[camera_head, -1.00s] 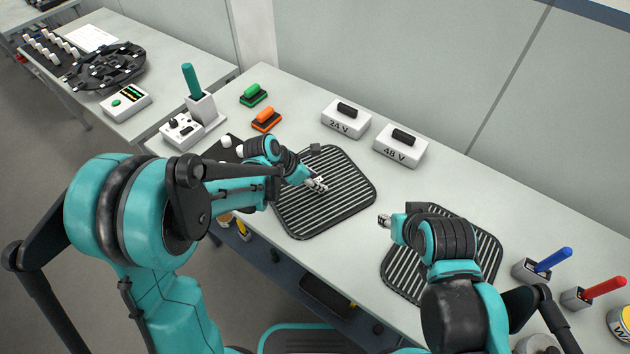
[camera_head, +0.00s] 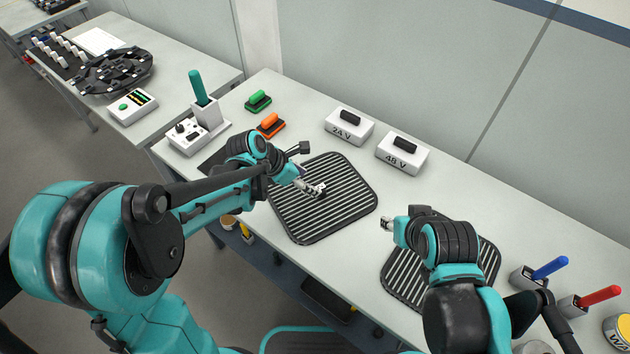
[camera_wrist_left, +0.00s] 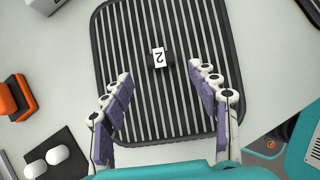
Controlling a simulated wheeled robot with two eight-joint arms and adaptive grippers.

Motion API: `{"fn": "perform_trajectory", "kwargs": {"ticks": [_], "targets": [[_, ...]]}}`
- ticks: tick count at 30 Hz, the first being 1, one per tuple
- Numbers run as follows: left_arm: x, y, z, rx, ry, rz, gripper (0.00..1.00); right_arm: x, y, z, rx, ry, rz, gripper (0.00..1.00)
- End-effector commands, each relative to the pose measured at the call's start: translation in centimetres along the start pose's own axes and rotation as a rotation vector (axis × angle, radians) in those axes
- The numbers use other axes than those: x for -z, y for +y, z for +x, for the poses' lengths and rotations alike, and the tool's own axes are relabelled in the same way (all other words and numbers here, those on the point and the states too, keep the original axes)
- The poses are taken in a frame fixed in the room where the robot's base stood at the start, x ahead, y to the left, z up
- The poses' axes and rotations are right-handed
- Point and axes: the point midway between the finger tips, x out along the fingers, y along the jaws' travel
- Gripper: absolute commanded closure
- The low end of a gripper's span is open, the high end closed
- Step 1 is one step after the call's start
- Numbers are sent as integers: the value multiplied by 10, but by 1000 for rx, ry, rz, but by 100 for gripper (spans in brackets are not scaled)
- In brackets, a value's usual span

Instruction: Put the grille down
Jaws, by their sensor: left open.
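A black slatted grille (camera_head: 335,215) lies flat on the table in the middle of the head view. In the left wrist view the same grille (camera_wrist_left: 180,115) fills the centre, with a small dark block bearing a white label "2" (camera_wrist_left: 158,57) on its slats. My left gripper (camera_head: 316,189) is over this grille. In the left wrist view its two fingers stand wide apart with nothing between them, the labelled block just beyond the tips. A second black grille (camera_head: 398,283) lies to the right, partly hidden by my right arm. My right gripper (camera_head: 387,224) is small here, beside that grille.
White boxes marked 24 V (camera_head: 348,127) and 48 V (camera_head: 402,153) stand behind the grilles. Green (camera_head: 258,101) and orange (camera_head: 270,125) handled blocks lie at the back left. Blue (camera_head: 550,267) and red (camera_head: 600,296) handles stand at the right. Table is bare between the grilles.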

Motion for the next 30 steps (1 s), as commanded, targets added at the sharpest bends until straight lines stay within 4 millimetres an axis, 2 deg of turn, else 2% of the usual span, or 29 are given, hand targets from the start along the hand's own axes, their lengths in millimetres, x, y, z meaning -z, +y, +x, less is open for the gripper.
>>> {"fn": "perform_trajectory", "kwargs": {"ticks": [1,6,14,17,20,23,27,30], "targets": [[-2,1,-14,-2,0,-2,40,4,0,-6,0,0,0,60],[-1,0,-41,-1,1,-1,40,9,0,-12,0,0,0,60],[0,0,-53,-2,1,8,40,10,0,-14,0,0,0,60],[3,-3,-62,-21,12,89,40,10,0,-14,0,0,0,60],[12,-10,-83,-67,49,305,40,10,0,-14,0,0,0,60],[28,-22,-112,-124,121,633,40,10,0,-14,0,0,0,60],[57,-39,-149,-169,275,1155,40,10,0,-14,0,0,0,60],[79,-51,-170,-166,402,1509,40,10,0,-14,0,0,0,60]]}}
